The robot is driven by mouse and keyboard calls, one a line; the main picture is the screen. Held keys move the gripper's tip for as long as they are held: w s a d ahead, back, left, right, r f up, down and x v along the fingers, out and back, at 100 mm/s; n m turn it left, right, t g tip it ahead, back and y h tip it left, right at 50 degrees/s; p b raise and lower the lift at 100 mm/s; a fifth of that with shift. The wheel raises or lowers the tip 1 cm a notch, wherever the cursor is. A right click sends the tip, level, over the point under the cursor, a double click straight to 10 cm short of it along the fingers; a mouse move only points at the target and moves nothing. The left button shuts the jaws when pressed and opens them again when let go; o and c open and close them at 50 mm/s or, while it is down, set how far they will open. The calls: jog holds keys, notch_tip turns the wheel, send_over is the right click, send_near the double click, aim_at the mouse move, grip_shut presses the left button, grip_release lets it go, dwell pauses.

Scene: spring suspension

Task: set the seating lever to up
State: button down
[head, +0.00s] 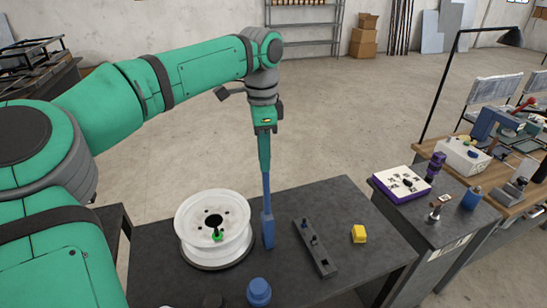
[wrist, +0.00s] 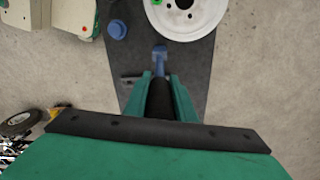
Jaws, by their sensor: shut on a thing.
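The blue lever (head: 266,190), which appears to be the seating lever, stands about upright on the dark table, with its blue base (head: 268,232) just right of a white wheel rim (head: 240,232). My gripper (head: 265,166) is above it, pointing down, with its green fingers shut on the lever's upper part. In the wrist view, my gripper (wrist: 160,82) has a ribbed black grip (wrist: 159,101) between its fingers. The blue lower part of the lever (wrist: 160,57) shows beyond the fingertips. The fingers hide part of the grip.
A dark block with small pegs (head: 318,255) and a yellow piece (head: 359,234) lie right of the lever. A blue knob (head: 259,291) is at the table's near side. A side table carries a white box with a purple edge (head: 402,184).

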jog(key=shift+w+d+r, duration=0.1)
jog(key=shift+w+d, duration=0.1)
jog(key=shift+d, duration=0.15)
jog(key=c, duration=1.6)
grip_release()
jog(key=shift+o, duration=0.6)
jog(key=shift+d, duration=0.1)
